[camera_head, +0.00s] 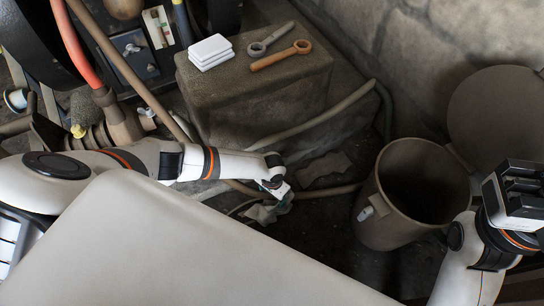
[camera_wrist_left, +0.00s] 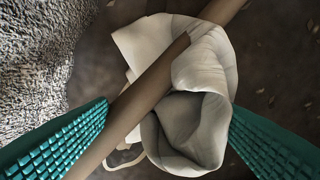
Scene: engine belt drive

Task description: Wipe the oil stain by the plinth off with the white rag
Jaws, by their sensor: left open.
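The white rag (camera_wrist_left: 190,95) lies crumpled on the dark floor in the left wrist view, with a brown hose or pipe (camera_wrist_left: 140,100) crossing in front of it. In the head view a pale part of the rag (camera_head: 262,213) shows below my left gripper (camera_head: 275,187). My left gripper is open, its green ribbed fingers on either side of the rag in the wrist view; I cannot tell if they touch it. The plinth (camera_head: 255,100) is a stone block. A flat brownish patch (camera_head: 322,168) lies on the floor beside it; I cannot tell whether it is the stain. My right gripper (camera_head: 515,185) is at the right edge.
A brown bin (camera_head: 385,215) with its lid (camera_head: 500,115) open stands right of the rag. White stacked pads (camera_head: 210,52) and two wrench-like tools (camera_head: 280,56) lie on the plinth. Hoses (camera_head: 325,122) run along the floor. A pale flat surface (camera_head: 170,250) fills the lower left.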

